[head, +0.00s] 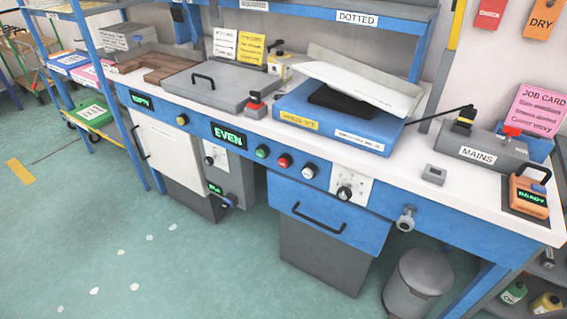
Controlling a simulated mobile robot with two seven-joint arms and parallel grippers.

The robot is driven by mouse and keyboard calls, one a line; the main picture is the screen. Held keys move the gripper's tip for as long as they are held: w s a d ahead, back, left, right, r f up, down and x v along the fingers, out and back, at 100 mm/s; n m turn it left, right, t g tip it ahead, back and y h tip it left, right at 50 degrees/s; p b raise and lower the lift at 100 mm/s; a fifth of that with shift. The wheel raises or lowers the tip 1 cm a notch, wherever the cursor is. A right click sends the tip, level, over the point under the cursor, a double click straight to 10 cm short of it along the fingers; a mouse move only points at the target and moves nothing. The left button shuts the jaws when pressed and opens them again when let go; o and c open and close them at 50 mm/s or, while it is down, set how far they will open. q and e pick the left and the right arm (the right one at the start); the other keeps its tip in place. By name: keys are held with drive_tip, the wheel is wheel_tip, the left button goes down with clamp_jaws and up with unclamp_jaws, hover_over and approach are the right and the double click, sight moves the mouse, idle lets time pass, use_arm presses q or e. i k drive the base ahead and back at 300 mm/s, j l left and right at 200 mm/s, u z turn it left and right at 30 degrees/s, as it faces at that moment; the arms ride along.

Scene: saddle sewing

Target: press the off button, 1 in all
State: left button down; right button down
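A row of round buttons sits on the blue front panel of the workbench: a green button (262,151), a red button (285,161) and a white one (309,171). No "off" label is readable, so I cannot tell for certain which is the off button. Left of the row, a dark display (228,135) reads EVEN in green. Neither of my grippers is in view, and nothing covers the buttons.
A drawer handle (318,217) juts out below the buttons. A grey bin (418,285) stands lower right.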

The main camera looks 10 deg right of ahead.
sight(282, 163)
drive_tip(key=i+j+u, duration=0.1)
drive_tip(key=i+j, duration=0.2)
drive_tip(key=j, duration=0.15)
drive_tip(key=i+j, duration=0.3)
drive_tip(key=j, duration=0.15)
drive_tip(key=u, duration=0.05)
